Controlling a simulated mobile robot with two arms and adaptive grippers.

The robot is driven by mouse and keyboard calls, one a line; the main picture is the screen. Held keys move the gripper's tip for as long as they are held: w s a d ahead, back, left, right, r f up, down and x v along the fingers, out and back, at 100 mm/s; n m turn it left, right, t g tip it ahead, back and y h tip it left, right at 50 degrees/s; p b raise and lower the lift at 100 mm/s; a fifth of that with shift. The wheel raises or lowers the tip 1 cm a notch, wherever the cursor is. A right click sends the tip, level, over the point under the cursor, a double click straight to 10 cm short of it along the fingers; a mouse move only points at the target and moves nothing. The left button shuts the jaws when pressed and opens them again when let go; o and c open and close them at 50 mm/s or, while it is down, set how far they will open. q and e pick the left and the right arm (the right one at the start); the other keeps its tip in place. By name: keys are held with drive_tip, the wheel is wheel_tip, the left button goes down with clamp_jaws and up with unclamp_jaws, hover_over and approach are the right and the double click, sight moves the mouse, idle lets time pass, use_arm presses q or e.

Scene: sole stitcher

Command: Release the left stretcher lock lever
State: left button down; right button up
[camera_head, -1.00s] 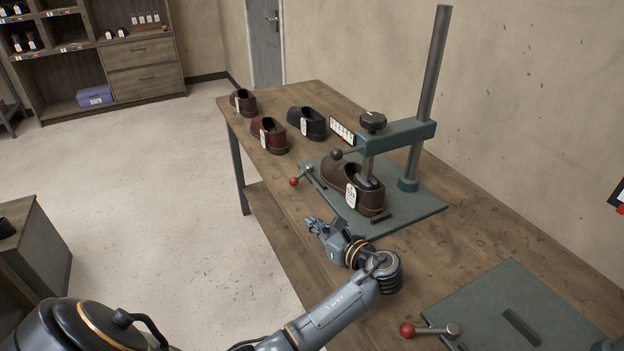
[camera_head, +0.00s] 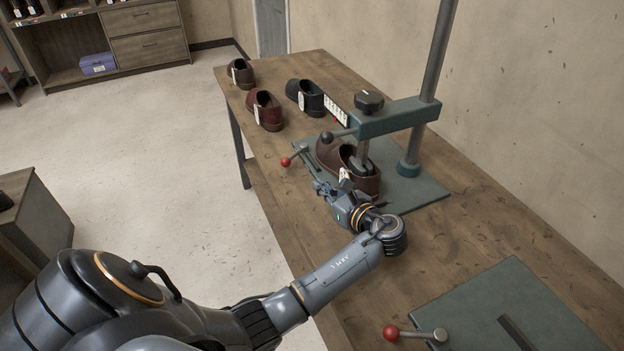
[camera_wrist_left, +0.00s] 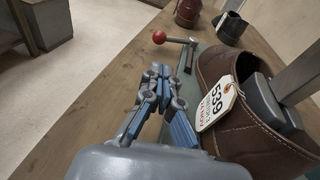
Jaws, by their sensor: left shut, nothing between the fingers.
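The left stretcher lock lever, a short metal bar with a red ball knob (camera_head: 286,162), sits at the left edge of the far green stretcher base (camera_head: 425,190). It also shows in the left wrist view, with its red knob (camera_wrist_left: 159,37) beyond my fingers. My left gripper (camera_head: 319,186) is shut and empty, just on the near side of the lever and apart from it. In the left wrist view the closed fingers (camera_wrist_left: 163,74) point towards the lever. A brown shoe (camera_head: 327,155) with a white tag sits on the stretcher, right beside my gripper. My right gripper is out of view.
The stretcher's upright post (camera_head: 436,60) and green arm (camera_head: 395,117) rise over the shoe. A second green base (camera_head: 530,315) with another red-knobbed lever (camera_head: 391,333) lies nearer. Other shoes (camera_head: 265,111) stand farther along the wooden table (camera_head: 460,245). The table's left edge is clear.

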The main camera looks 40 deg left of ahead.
use_arm(q)
approach(289, 164)
drive_tip(key=shift+s, duration=0.1)
drive_tip(key=x, duration=0.6)
drive_tip(key=shift+a+f, duration=0.1)
drive_tip(key=shift+a, duration=0.45)
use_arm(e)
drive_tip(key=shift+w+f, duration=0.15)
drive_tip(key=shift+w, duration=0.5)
